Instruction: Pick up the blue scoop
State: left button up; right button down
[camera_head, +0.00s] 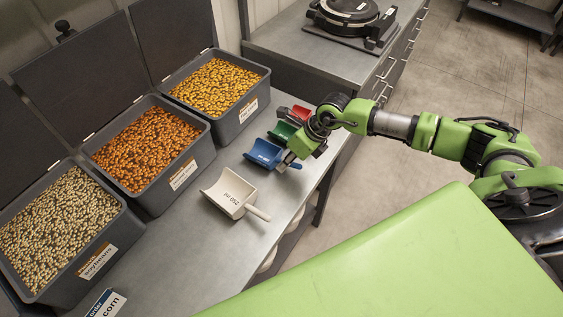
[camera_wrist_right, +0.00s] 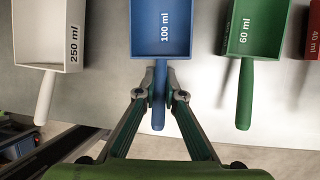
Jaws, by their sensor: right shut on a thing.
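The blue scoop (camera_head: 265,153), marked 100 ml, lies on the grey counter between the white and green scoops. In the right wrist view, the blue scoop (camera_wrist_right: 161,28) has its handle pointing toward me. My right gripper (camera_head: 287,163) is at that handle. In the wrist view its two fingertips (camera_wrist_right: 160,92) are closed in on either side of the blue handle, just behind the bowl. The scoop looks level and close to the counter; I cannot tell whether it touches it. My left gripper is not in view.
A white scoop (camera_head: 229,190) marked 250 ml lies nearby; green (camera_head: 281,131) and red (camera_head: 299,113) scoops lie on the other side. Seed bins labelled soybeans (camera_head: 97,262) and others line the counter's back. A corn order card (camera_head: 106,304) stands at the front left.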

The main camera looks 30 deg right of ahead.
jog(key=shift+r, duration=0.25)
notch_tip(320, 180, up, 2)
jog(key=shift+s+r+b, duration=0.1)
jog(key=shift+r+b, duration=0.05)
jog(key=shift+b, duration=0.85)
jog(key=s+a+r+b, duration=0.5)
jog(key=s+a+r, duration=0.3)
jog(key=s, duration=0.3)
jog(key=shift+r, duration=0.9)
jog(key=shift+s+f, duration=0.1)
